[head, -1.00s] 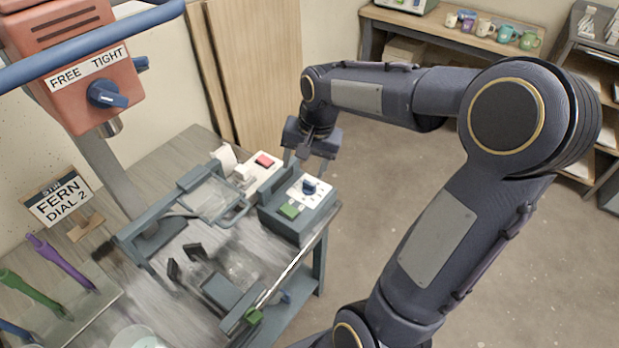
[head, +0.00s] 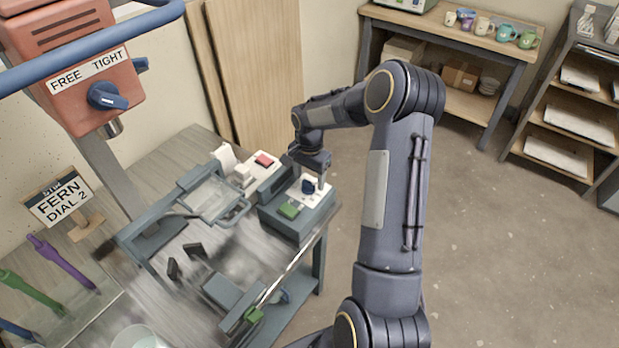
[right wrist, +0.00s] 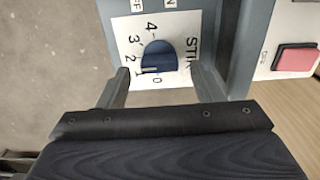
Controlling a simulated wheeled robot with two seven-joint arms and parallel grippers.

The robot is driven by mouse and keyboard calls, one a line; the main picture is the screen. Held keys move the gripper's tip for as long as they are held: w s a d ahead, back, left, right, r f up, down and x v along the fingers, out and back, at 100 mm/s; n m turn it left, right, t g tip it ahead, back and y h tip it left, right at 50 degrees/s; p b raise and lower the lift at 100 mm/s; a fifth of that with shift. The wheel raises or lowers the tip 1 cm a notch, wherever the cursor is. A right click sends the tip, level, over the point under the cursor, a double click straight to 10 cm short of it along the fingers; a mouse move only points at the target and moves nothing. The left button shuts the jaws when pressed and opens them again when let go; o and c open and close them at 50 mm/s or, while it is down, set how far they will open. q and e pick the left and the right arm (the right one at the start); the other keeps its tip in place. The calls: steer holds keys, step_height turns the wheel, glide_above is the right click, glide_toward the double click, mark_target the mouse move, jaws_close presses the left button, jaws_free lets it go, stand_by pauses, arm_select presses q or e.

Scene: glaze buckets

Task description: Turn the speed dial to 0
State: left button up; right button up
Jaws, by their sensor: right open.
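The speed dial is a blue knob (right wrist: 158,55) on a white plate marked 0 to 4, labelled STIR. Its pale pointer line is at the lower side, near 0 and 1; I cannot tell exactly which. In the head view the dial (head: 308,187) sits on the grey control box (head: 292,228) at the bench's right end. My right gripper (head: 308,178) is over the box, right at the dial. In the right wrist view its open fingers (right wrist: 160,72) are on either side of the knob, with visible gaps. My left gripper is not in view.
A green button (head: 289,210) is on the same box. A white unit with a red switch (head: 264,160) stands behind. A card (head: 58,197) reads FERN DIAL 2. The red mixer head (head: 75,65) has a FREE/TIGHT knob. Open floor lies to the right.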

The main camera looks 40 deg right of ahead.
steer(key=shift+f, duration=0.6)
steer(key=c, duration=1)
